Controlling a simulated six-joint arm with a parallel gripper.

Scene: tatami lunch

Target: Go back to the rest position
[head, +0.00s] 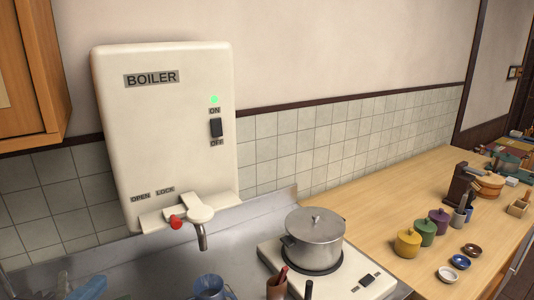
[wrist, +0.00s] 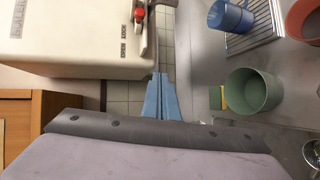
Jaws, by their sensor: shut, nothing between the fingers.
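My gripper (wrist: 160,76) shows in the wrist view with its two light blue fingers side by side, shut and empty. Its tips point toward the tiled wall, beside the white boiler (wrist: 75,40). Nothing touches the fingers in that view. In the head view a light blue shape shows at the lower left edge, cut off by the frame; it looks like part of my gripper. The boiler also hangs on the wall in the head view (head: 165,110), with a green light lit near ON and a spout with a red knob below.
In the wrist view a blue mug (wrist: 230,17), a green pot (wrist: 252,91) and an orange bowl (wrist: 304,20) are at the sink side. A wooden cabinet (wrist: 22,120) is at left. In the head view a lidded steel pot (head: 313,238) stands on a stove.

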